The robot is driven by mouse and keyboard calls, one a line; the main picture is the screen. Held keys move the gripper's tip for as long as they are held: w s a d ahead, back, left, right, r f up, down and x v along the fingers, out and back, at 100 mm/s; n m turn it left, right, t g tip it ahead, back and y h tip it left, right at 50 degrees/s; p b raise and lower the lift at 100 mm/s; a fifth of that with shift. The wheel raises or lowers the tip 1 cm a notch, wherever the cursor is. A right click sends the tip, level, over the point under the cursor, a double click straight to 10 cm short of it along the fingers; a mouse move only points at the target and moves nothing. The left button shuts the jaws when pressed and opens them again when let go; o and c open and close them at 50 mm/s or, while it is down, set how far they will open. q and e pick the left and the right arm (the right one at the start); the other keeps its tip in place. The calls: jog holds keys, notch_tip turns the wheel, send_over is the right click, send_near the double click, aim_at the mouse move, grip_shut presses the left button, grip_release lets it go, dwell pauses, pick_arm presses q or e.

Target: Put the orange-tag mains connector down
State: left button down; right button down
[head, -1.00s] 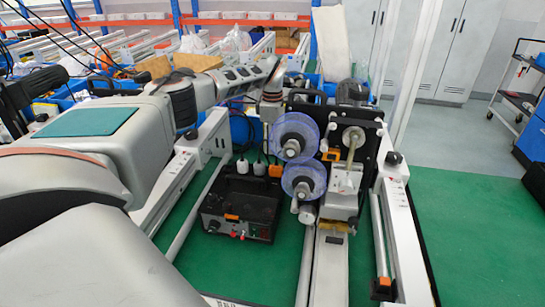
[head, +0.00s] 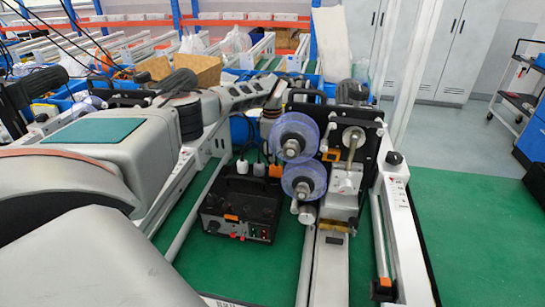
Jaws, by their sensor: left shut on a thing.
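My left gripper (head: 268,128) hangs from the end of my left arm, just left of the machine's upper blue disc, and points down. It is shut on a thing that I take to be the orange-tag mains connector. The fingertips and the held connector are small and largely hidden, so its tilt and whether it touches anything below cannot be told. Two pale plugs (head: 242,166) with dark cords stand below the gripper, at the back of a black box. An orange piece (head: 275,171) shows to their right. My right gripper is not in view.
The black box (head: 240,208) with a handle stands on the green floor (head: 200,270). The machine with two blue discs (head: 303,181) stands close on the right, between white rails (head: 402,240). Green floor is clear at the far right. A cart (head: 520,105) stands at the back right.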

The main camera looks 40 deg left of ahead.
pick_arm(q)
jog(key=shift+f, duration=0.15)
jog(key=c, duration=1.9)
grip_release()
notch_tip(320, 180, up, 13)
jog(key=shift+p, duration=0.4)
